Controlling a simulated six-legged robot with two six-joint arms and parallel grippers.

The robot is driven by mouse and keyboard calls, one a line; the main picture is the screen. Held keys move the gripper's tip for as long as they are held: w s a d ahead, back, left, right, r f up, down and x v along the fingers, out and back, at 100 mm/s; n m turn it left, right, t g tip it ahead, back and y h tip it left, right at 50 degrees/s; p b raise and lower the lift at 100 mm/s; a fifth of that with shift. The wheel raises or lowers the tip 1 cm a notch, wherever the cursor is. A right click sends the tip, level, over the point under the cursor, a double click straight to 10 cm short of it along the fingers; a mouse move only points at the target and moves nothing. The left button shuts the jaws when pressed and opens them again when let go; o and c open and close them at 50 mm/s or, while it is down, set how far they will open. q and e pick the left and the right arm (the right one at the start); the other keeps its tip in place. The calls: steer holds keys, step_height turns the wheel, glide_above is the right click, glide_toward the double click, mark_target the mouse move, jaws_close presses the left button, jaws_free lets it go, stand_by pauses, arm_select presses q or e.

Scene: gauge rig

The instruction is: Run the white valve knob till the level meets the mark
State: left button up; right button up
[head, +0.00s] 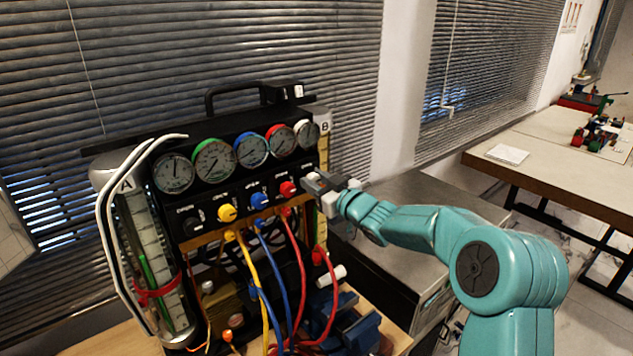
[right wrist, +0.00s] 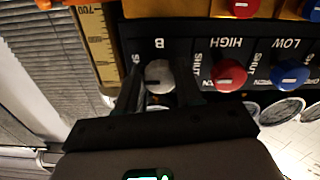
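The white valve knob (right wrist: 158,76) sits on the black panel under the letter B, which appears upside down in the right wrist view. My right gripper (right wrist: 159,88) has one dark finger on each side of it, and they look closed against its sides. In the head view the gripper (head: 318,183) is at the right end of the knob row and hides most of the knob. Column B's yellow scale (right wrist: 97,45) stands beside the panel; in the head view it is a narrow strip with a red clip (head: 318,256). I cannot make out its liquid level. My left gripper is not in view.
Yellow (head: 227,212), blue (head: 260,200) and red (head: 288,188) knobs line the panel below several dial gauges (head: 215,160). Column A (head: 145,235) with a red band stands at the left. Coloured hoses hang in front. A grey cabinet (head: 400,215) stands at the right.

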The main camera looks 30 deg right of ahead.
steer(key=shift+c, duration=0.3)
steer(key=n+b, duration=1.1)
steer(key=n, duration=0.6)
steer(key=shift+n+b, duration=0.35)
steer(key=shift+n, duration=0.35)
steer(key=o, duration=1)
steer(key=shift+o, duration=0.2)
